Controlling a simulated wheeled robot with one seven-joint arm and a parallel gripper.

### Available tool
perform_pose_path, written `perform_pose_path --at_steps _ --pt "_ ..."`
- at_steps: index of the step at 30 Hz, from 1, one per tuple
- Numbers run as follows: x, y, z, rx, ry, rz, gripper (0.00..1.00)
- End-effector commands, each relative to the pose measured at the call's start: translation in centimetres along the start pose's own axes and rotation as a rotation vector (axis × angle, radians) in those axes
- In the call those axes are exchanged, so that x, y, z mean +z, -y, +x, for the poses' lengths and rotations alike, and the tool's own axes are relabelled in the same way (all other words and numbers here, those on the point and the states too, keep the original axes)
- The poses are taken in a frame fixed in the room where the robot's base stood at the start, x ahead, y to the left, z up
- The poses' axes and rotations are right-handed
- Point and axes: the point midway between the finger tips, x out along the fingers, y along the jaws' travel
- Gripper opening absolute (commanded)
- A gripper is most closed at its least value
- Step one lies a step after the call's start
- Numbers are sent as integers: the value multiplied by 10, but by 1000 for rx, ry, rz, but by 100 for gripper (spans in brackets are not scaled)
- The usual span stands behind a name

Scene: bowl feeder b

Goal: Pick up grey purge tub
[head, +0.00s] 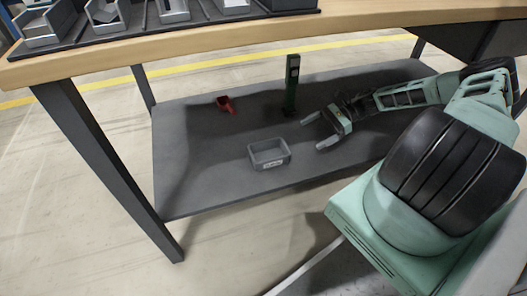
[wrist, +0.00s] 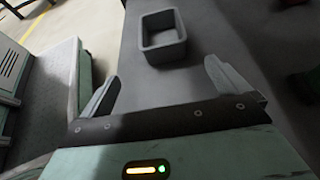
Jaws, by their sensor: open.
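The grey purge tub (head: 269,154) is a small open-topped rectangular tub with a pale label on its front. It stands upright on the dark lower shelf (head: 200,185) under the workbench. In the wrist view the tub (wrist: 163,54) is ahead of my gripper, between the lines of the two fingers, and looks empty. My gripper (head: 313,132) is just right of the tub in the head view, low over the shelf and apart from it. Its fingers are spread with nothing between them, as the wrist view also shows (wrist: 160,85).
A red scoop-like object (head: 226,104) lies farther back on the shelf. A dark green post (head: 291,85) stands behind my gripper. A dark table leg (head: 110,165) stands at the left. The shelf around the tub is clear.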

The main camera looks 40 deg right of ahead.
Motion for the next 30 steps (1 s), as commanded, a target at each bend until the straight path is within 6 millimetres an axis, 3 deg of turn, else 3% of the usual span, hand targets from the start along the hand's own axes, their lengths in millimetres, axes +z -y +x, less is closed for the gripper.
perform_pose_path --at_steps 12,30 --pt "-4 0 88 3 5 -3 100" --pt "-2 7 147 1 4 -3 100"
